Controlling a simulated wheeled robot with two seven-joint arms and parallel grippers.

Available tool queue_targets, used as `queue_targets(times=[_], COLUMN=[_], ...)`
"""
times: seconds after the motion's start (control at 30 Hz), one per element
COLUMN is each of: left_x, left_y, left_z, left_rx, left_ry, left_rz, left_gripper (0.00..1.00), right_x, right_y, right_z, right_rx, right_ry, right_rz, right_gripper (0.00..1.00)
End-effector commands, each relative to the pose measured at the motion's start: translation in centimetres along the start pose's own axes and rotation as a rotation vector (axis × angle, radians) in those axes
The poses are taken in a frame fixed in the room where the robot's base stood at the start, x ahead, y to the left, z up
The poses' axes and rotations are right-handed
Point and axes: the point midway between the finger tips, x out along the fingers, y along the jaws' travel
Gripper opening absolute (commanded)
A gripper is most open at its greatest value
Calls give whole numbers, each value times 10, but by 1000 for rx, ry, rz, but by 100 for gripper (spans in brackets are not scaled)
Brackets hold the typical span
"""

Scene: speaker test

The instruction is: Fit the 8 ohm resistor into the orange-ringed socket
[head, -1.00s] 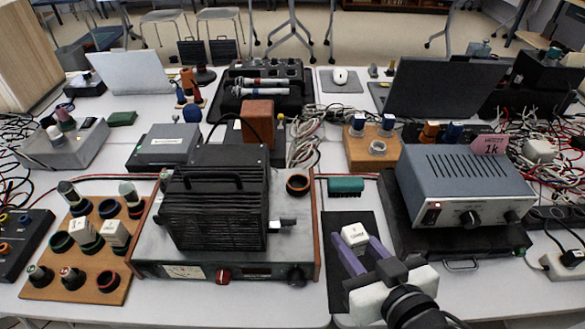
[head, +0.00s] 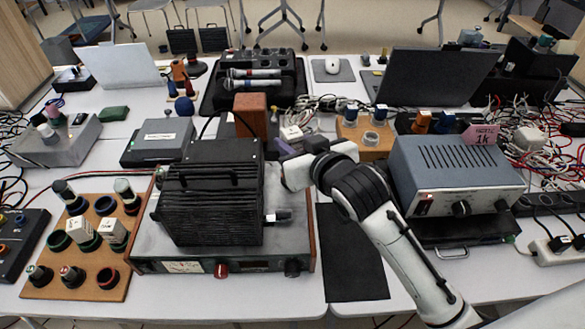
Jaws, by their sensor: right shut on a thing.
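My right gripper (head: 296,145) is shut on a small white labelled block (head: 291,133), the resistor, and holds it behind the black finned block, near the brown wooden block. The label is too small to read. The hand covers the right part of the old amplifier (head: 205,262)'s top, where an orange-brown ringed socket showed earlier; that socket is hidden now. I cannot tell how high the block is held. Two other white blocks (head: 80,230) stand in the wooden socket board at left. My left gripper is out of view.
The black finned block (head: 210,200) stands on the amplifier, with a brown wooden block (head: 250,113) behind. A blue-grey device (head: 455,172) with a pink 1k card (head: 481,135) stands right. The black mat (head: 350,265) is bare. Cables tangle at far right.

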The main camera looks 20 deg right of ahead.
Motion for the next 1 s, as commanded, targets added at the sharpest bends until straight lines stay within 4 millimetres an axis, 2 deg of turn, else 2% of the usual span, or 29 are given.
queue_targets(times=[0.03, 0.23, 0.43, 0.97, 1.0], left_x=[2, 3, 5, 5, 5], left_y=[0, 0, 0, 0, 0], left_z=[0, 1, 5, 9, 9], left_rx=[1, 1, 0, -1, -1], left_ry=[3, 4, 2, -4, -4], left_rz=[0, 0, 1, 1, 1], left_gripper=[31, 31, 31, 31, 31], right_x=[4, 11, 22, 25, 25], right_y=[0, 0, 0, 0, 0], right_z=[10, 27, 52, 62, 61], right_rx=[-1, 0, -1, 0, 0], right_ry=[-2, 1, 2, 3, 3], right_rz=[0, 0, 0, -1, 0], right_gripper=[4, 4, 4, 4, 33])
